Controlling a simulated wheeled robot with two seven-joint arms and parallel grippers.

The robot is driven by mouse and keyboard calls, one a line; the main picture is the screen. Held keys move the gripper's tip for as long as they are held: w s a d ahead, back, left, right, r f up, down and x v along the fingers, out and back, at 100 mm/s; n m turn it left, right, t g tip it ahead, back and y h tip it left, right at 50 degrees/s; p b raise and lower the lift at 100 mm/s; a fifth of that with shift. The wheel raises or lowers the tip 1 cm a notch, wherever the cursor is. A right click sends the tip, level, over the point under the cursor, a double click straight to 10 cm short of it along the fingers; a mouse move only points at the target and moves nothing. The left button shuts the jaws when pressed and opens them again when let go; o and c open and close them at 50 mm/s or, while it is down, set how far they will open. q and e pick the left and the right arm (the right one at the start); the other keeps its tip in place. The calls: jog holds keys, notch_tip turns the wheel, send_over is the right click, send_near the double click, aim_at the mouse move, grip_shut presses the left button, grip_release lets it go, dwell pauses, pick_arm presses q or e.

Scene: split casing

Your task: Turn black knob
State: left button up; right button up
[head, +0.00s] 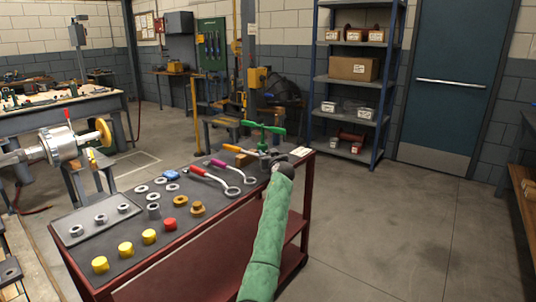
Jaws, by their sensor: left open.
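My left arm comes up from the bottom middle in a green sleeve. My left gripper (271,157) is small and dark at its far end, over the far right corner of the cart, beside a green cross-handled fitting (263,130). The gripper is open, and I see nothing held in it. I cannot make out a black knob clearly; the dark shapes around the gripper and the fitting run together. The arm's end hides part of that corner. I cannot tell whether the gripper touches the fitting. My right gripper is not in view.
The dark red cart (185,248) holds wrenches (210,181), rings, yellow caps (149,236) and a red cap (170,224). A silver machine (68,145) with a yellow wheel stands at left. A blue shelf rack (352,80) stands behind. The floor (400,230) at right is clear.

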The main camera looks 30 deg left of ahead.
pick_arm(q)
grip_shut()
dwell(0.5)
